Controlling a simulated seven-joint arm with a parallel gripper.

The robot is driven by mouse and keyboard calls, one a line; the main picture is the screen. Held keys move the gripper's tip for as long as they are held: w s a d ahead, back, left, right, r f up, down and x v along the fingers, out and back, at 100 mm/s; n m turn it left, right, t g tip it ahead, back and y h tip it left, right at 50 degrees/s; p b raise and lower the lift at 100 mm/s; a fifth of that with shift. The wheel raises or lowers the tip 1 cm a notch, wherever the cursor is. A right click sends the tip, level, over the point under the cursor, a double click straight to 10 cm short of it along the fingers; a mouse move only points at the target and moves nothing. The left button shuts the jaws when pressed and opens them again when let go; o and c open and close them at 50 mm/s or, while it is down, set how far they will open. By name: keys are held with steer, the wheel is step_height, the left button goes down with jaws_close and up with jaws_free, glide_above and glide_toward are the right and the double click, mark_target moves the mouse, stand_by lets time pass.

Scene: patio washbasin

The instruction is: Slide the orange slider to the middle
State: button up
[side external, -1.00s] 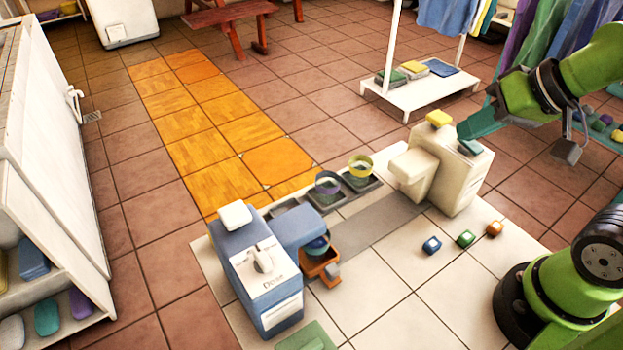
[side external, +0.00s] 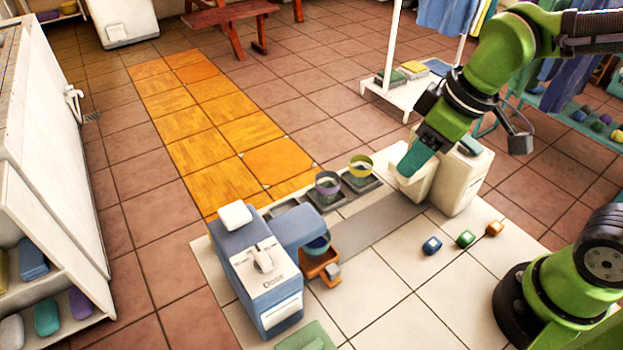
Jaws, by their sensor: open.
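The orange slider (side external: 318,266) looks like a small open orange box with a grey handle. It sits at the left end of a grey strip (side external: 385,222), close against the blue machine (side external: 258,270). A blue ring or cup (side external: 317,243) is in or just above it; which one I cannot tell. My gripper (side external: 412,172) has teal fingers, is open and points down. In the picture it overlaps the front block of the cream machine (side external: 465,180), at the strip's far right end, well apart from the slider. Its exact height is unclear.
Purple (side external: 327,183) and yellow (side external: 361,165) rings stand on dark pads behind the strip. The strip between the machines looks clear.

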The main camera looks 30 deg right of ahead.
steer(key=a+f+n+g, duration=0.2)
steer(key=a+n, duration=0.6)
steer(key=n, duration=0.4)
steer(key=n+g+h, duration=0.1)
steer(key=n+g, duration=0.1)
steer(key=n, duration=1.1)
glide_above(334, 269)
steer(key=n, duration=0.7)
steer(key=shift+h, duration=0.3)
step_height(334, 269, down, 16)
steer(key=shift+a, duration=0.1)
steer(key=shift+c, duration=0.5)
jaws_close()
